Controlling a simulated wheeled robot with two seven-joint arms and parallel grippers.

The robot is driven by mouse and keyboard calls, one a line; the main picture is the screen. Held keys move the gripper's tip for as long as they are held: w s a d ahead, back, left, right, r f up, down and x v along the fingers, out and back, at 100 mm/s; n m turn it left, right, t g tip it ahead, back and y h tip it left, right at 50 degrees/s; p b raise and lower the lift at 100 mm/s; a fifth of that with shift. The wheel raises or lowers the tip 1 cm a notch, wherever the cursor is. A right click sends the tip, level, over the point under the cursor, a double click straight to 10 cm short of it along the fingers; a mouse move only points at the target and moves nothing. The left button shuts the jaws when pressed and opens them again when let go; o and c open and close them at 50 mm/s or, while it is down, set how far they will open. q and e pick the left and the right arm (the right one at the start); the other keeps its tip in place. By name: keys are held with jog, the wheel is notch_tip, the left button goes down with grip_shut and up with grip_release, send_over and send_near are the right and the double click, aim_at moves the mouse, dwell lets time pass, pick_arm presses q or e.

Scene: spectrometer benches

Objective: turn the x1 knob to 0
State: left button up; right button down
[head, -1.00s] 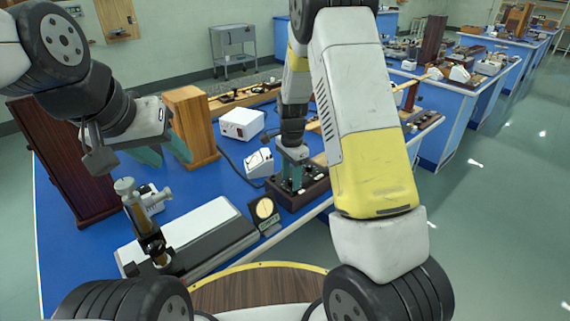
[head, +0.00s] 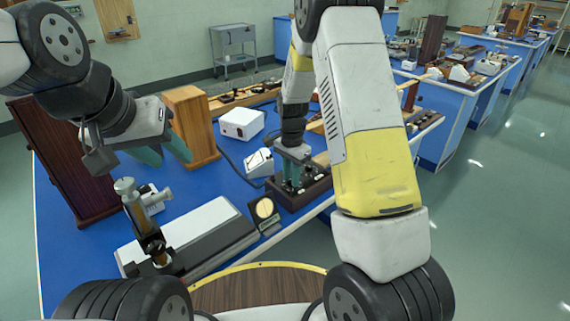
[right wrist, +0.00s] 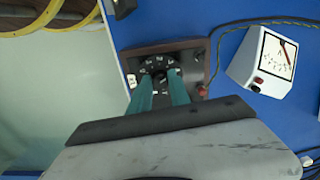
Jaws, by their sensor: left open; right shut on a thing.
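The knob (right wrist: 161,76) sits on a dark wooden box (right wrist: 190,56) with a numbered dial around it. The box (head: 313,191) also shows in the head view near the bench's front edge. My right gripper (head: 292,185) reaches down onto this box from above. In the right wrist view its green fingers (right wrist: 160,88) are shut on the knob and partly hide it. The dial figures are too small to read surely. My left gripper (head: 166,158) is open and empty above the left part of the bench.
A white meter (head: 259,163) stands beside the box, with a white power supply (head: 242,123) behind it. A wooden block (head: 192,125), a microscope-like instrument (head: 143,222) and a grey-white case (head: 203,232) stand further left.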

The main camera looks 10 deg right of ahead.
jog(key=n, duration=0.7)
jog(key=shift+d, duration=0.1)
jog(key=n, duration=0.6)
jog(key=shift+n, duration=0.4)
jog(key=n, duration=0.5)
jog(key=shift+w+n, duration=0.1)
jog(key=shift+n, duration=2.4)
jog(key=c, duration=1.2)
grip_release()
